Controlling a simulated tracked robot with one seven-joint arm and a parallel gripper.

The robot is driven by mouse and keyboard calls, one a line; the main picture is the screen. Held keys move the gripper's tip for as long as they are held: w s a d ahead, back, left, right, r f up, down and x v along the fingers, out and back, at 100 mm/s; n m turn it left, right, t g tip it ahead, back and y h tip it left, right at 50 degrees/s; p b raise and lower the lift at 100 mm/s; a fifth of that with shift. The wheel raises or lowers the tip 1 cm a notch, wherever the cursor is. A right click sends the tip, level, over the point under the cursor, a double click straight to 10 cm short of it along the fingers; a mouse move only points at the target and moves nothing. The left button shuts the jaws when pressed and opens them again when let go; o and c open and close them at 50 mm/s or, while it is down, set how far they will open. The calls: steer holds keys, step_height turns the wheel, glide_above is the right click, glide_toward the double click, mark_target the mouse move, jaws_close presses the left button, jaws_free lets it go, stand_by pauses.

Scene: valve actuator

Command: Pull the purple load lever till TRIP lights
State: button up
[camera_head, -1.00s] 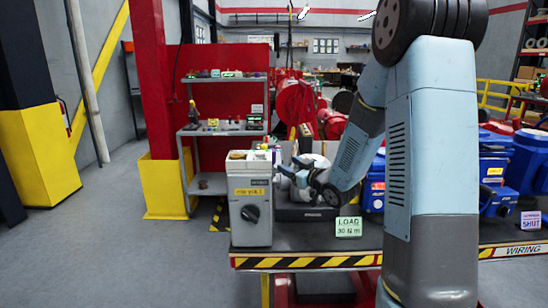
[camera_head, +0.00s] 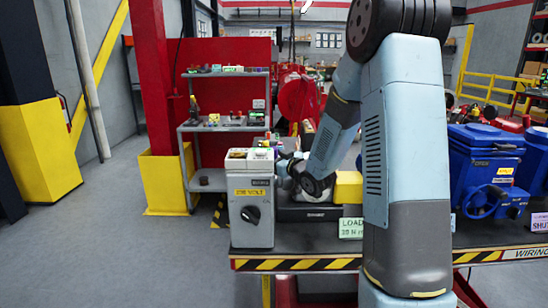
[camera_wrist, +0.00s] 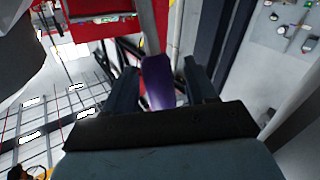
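The purple load lever (camera_wrist: 158,82) shows in the wrist view, standing between the two dark fingers of my gripper (camera_wrist: 160,75). The fingers are apart, one on each side. A narrow gap shows on the right; contact on the left is unclear. In the head view my gripper (camera_head: 289,168) is behind the right side of a grey box, and the lever cannot be made out. A green-white LOAD sign (camera_head: 351,228) stands at the bench front, partly covered by my arm; its number is hard to read. I cannot make out a lit TRIP lamp.
The grey box (camera_head: 251,205) with a black knob stands at the bench's left end. A yellow block (camera_head: 348,187) is behind my arm. A blue valve unit with a handwheel (camera_head: 486,200) stands at right. A shelf (camera_head: 228,125) is behind. Floor at left is open.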

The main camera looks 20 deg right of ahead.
jaws_close()
stand_by(0.3)
